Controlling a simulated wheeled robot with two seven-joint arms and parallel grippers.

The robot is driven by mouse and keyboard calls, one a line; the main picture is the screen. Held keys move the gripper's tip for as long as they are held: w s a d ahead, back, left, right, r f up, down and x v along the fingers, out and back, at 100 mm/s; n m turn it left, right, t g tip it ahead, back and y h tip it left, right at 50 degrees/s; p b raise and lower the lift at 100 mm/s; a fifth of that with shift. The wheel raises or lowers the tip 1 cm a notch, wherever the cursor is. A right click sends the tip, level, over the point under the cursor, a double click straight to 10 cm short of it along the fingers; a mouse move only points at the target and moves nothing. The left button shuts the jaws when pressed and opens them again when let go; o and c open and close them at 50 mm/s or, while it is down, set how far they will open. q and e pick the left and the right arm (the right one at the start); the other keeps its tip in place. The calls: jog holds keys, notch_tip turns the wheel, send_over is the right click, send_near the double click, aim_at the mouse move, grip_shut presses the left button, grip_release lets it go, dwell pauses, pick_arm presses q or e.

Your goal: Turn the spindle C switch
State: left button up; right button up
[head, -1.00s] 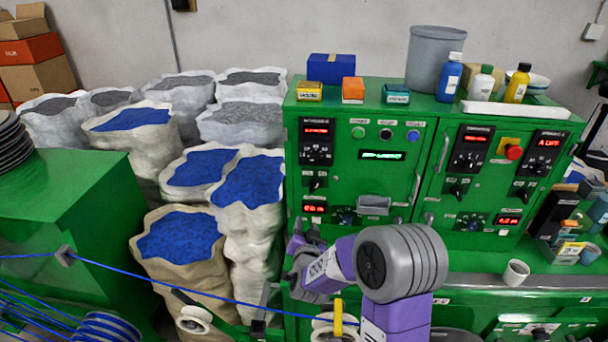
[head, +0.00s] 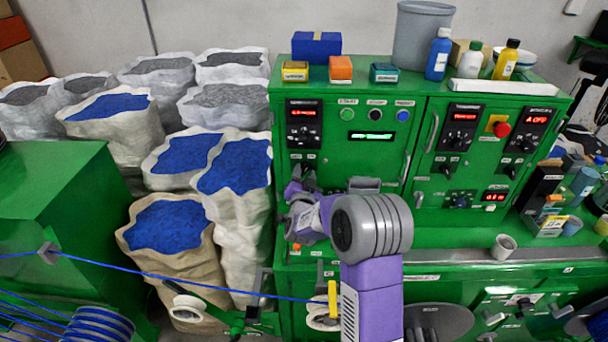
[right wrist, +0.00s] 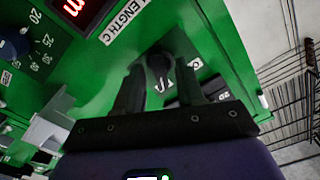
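A black switch knob (right wrist: 158,63) shows in the right wrist view on the green panel, with a partly hidden white label beside it. I cannot read that label in full. My right gripper (right wrist: 157,82) has its two dark fingers apart, one on each side of the knob. I cannot tell whether they touch it. In the head view my right gripper (head: 302,178) is at the left part of the green control cabinet (head: 345,160), below the upper left display (head: 303,113). There the gripper and arm hide most of the switch. My left gripper is not in view.
A red display (right wrist: 80,12) and a "LENGTH C" label (right wrist: 125,22) are near the knob. A grey handle (head: 364,185) sticks out right of my gripper. A blue cable (head: 190,284) runs across the front. Sacks (head: 160,235) stand at left; a cup (head: 505,246) is at right.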

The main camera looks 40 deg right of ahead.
jog(key=shift+w, duration=0.1)
jog(key=shift+c, duration=1.2)
grip_shut()
